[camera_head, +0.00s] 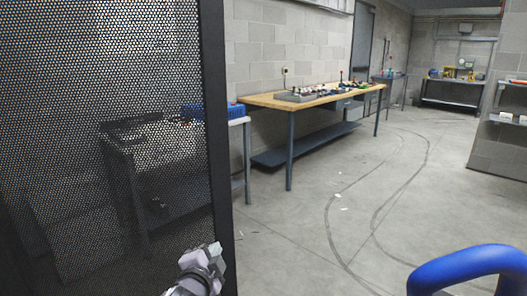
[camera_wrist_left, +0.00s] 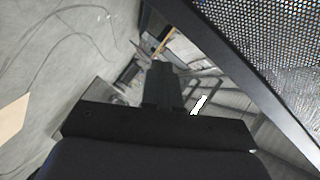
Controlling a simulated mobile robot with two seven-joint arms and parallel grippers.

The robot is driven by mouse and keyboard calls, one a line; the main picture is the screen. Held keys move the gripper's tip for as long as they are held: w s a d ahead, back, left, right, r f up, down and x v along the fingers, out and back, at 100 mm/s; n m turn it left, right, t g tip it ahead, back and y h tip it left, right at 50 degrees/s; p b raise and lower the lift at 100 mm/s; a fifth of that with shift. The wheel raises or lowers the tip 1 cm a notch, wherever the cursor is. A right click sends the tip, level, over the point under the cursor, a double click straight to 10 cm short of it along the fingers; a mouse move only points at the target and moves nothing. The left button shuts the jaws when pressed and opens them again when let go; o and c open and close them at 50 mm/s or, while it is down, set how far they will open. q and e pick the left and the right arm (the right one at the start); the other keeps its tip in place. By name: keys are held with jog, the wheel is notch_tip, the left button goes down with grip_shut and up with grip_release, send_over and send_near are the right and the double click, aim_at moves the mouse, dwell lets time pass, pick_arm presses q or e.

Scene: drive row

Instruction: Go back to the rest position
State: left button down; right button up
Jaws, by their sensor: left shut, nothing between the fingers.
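My left gripper (camera_head: 216,250) shows low in the head view, in front of the lower edge of a black perforated panel (camera_head: 110,90). It is shut and empty. In the left wrist view its dark fingers (camera_wrist_left: 162,85) are together at the centre, with nothing between them. The panel's mesh and frame also fill the upper right of the wrist view (camera_wrist_left: 270,50), close by; I see no clear contact. My right gripper is not in view.
A wooden-topped workbench (camera_head: 262,100) with small parts stands along the block wall. A blue crate (camera_head: 208,111) sits on a table (camera_head: 240,121) partly behind the panel. A thick blue curved bar (camera_head: 470,268) is near at lower right. The concrete floor (camera_head: 300,235) between is open.

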pick_arm(q)
jog(key=s+a+f+n+g+p, duration=0.1)
jog(key=s+a+f+n+p, duration=0.1)
jog(key=s, duration=0.8)
jog(key=s+a+f+n+g+p, duration=0.2)
jog(key=s+f+n, duration=0.3)
jog(key=s, duration=0.6)
jog(key=s+a+f+n+g+p, duration=0.2)
jog(key=s+f, duration=0.5)
jog(key=s, duration=0.4)
jog(key=shift+a+n+h, duration=0.3)
jog(key=shift+a+n, duration=0.6)
jog(key=shift+n, duration=0.3)
jog(key=shift+d+f, duration=0.1)
